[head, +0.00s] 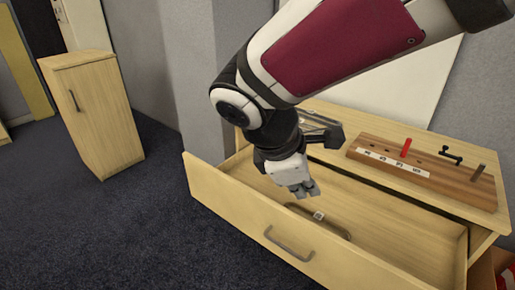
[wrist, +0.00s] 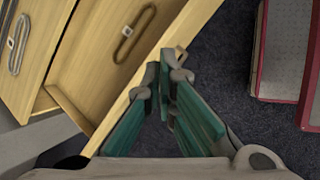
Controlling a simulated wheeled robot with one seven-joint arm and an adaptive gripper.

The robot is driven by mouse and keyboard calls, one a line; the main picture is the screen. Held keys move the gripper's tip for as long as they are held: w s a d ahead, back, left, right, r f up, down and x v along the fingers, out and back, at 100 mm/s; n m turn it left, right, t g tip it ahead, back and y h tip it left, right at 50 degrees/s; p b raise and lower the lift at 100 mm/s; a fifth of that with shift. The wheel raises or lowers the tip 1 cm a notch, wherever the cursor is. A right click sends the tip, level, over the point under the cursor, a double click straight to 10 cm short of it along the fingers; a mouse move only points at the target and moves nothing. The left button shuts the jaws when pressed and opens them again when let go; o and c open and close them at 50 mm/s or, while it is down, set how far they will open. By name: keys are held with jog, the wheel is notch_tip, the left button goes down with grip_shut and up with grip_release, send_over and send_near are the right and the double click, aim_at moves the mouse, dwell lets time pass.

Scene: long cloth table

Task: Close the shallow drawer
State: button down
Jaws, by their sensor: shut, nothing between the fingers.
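The shallow drawer (head: 400,235) stands pulled well out of the wooden cabinet (head: 487,240). Its front panel has a grey bar handle (head: 288,244), and its floor is light wood. An oval strap-like item with a small pale tag (head: 318,215) lies inside, and it also shows in the wrist view (wrist: 135,35). My gripper (head: 304,189) is shut and empty, pointing down above the drawer in the head view. In the wrist view my gripper's fingertips (wrist: 165,70) overlap the top edge of the drawer front (wrist: 193,22). I cannot tell whether they touch it.
On the cabinet top, a wooden rack (head: 440,178) holds a red peg and black hardware. Another oval item (wrist: 18,45) lies there too. A small cabinet (head: 95,110) stands at left. A red-edged box (wrist: 285,50) is right of the drawer in the wrist view. Dark carpet is clear in front.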

jog(key=w+a+f+n+t+b, duration=0.2)
jog(key=a+f+n+b, duration=0.2)
jog(key=a+f+n, duration=0.35)
jog(key=w+a+f+n+t+b, duration=0.2)
jog(key=a+f+n+b, duration=0.2)
jog(key=a+f, duration=0.55)
jog(key=b, duration=0.6)
send_near(261, 216)
jog(key=shift+m+h, duration=0.25)
jog(key=shift+h, duration=0.15)
jog(key=shift+a+f+x, duration=0.1)
jog(key=shift+a+x, duration=0.05)
jog(key=shift+x, duration=0.7)
jog(key=shift+a+f+x, duration=0.15)
jog(key=shift+x, duration=0.75)
jog(key=shift+a+f+x, duration=0.1)
jog(key=shift+a+x, duration=0.1)
jog(key=shift+x, duration=0.65)
jog(key=shift+d, duration=0.1)
jog(key=shift+w+d, duration=0.15)
jog(key=shift+w, duration=0.05)
jog(key=w+d+p, duration=0.4)
jog(key=w+d, duration=0.4)
jog(key=w, duration=0.2)
jog(key=w+d+p, duration=0.4)
jog(key=w+d, duration=0.4)
jog(key=w, duration=0.3)
